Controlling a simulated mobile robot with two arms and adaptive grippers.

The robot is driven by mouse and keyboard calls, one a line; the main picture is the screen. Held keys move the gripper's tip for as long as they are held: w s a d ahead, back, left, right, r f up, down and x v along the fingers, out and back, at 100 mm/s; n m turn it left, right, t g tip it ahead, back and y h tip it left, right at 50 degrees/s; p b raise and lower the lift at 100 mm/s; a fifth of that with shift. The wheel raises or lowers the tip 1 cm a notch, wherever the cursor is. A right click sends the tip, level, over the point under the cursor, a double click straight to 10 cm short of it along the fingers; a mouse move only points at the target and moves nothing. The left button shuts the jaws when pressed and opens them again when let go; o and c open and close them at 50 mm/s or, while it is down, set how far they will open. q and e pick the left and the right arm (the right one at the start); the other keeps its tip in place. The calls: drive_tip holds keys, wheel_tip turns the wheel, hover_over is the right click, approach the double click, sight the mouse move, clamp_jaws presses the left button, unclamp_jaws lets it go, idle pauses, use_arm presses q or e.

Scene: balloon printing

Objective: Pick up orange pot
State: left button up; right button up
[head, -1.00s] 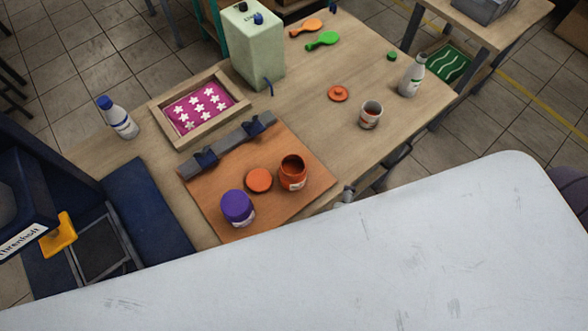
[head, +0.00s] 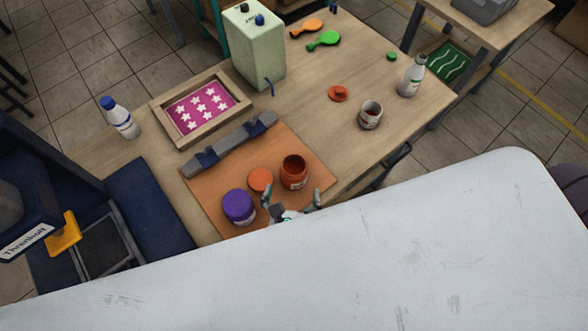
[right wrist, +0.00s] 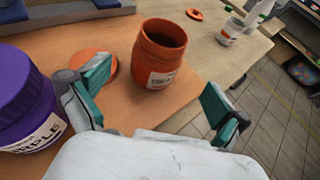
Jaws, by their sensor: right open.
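The orange pot (head: 294,173) stands upright and open on the brown board, with a label on its side. In the right wrist view the orange pot (right wrist: 160,55) stands just beyond my fingertips. My right gripper (head: 292,198) is open, near side of the pot, its fingers spread and empty. In the right wrist view my right gripper (right wrist: 158,98) has the pot ahead of the gap between its fingers, apart from both. An orange lid (head: 260,180) lies left of the pot. My left gripper is not in view.
A purple pot (head: 238,207) stands left of my right gripper. It is close to the left finger in the right wrist view (right wrist: 25,100). A grey bar (head: 232,143) crosses the back of the board (head: 215,200). A small labelled can (head: 370,117) stands further right on the table.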

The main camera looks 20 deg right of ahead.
sight(295, 164)
drive_tip(key=x, duration=0.3)
drive_tip(key=p+x, duration=0.1)
drive_tip(key=x, duration=0.3)
drive_tip(key=shift+w+a+f, duration=0.15)
drive_tip(key=shift+w+f, duration=0.05)
drive_tip(key=shift+f, duration=0.25)
drive_tip(key=shift+s, duration=0.1)
drive_tip(key=shift+c, duration=0.2)
drive_tip(key=c, duration=1.3)
